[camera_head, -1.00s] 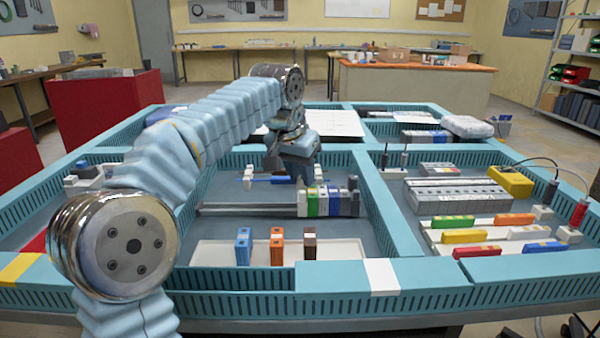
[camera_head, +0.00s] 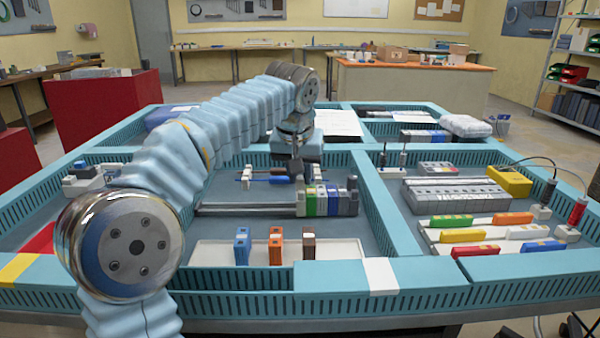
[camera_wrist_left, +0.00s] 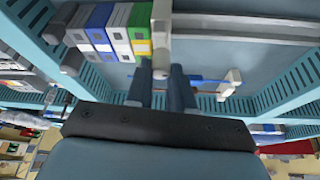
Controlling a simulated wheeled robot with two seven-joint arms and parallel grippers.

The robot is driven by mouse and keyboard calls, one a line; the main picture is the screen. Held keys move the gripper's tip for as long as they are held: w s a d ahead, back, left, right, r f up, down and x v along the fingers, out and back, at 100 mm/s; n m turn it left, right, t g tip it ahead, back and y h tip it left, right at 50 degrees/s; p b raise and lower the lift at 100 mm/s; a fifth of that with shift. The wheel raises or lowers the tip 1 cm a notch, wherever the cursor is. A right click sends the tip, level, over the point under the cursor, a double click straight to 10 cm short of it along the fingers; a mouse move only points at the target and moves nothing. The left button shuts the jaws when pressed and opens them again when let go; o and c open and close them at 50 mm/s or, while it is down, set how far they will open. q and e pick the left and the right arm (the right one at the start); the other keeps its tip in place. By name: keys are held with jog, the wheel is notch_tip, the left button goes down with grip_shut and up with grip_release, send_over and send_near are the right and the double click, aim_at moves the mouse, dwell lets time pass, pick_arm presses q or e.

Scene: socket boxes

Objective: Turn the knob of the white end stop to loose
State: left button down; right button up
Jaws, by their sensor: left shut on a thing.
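The white end stop (camera_head: 301,203) sits at the left end of the row of blocks on the rail; it also shows in the wrist view (camera_wrist_left: 161,38). My left gripper (camera_head: 296,172) reaches down from above onto it. In the wrist view its two dark fingers (camera_wrist_left: 160,82) stand on either side of the small pale knob (camera_wrist_left: 161,73) of the end stop, and the gripper is shut on it. The fingers partly hide the knob, and its turn angle cannot be read. My right gripper is not in view.
Green, blue, white and grey blocks (camera_head: 333,203) adjoin the end stop on the right, with another knob (camera_head: 352,182) at the far end. Bare rail (camera_head: 245,209) runs left. Screwdrivers on a white holder (camera_head: 247,175) lie behind. A white tray (camera_head: 340,250) is in front.

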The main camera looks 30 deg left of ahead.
pick_arm(q)
jog(key=c, duration=1)
grip_release()
jog(key=shift+r, duration=0.1)
jog(key=v, duration=1.3)
jog(key=shift+r, duration=0.35)
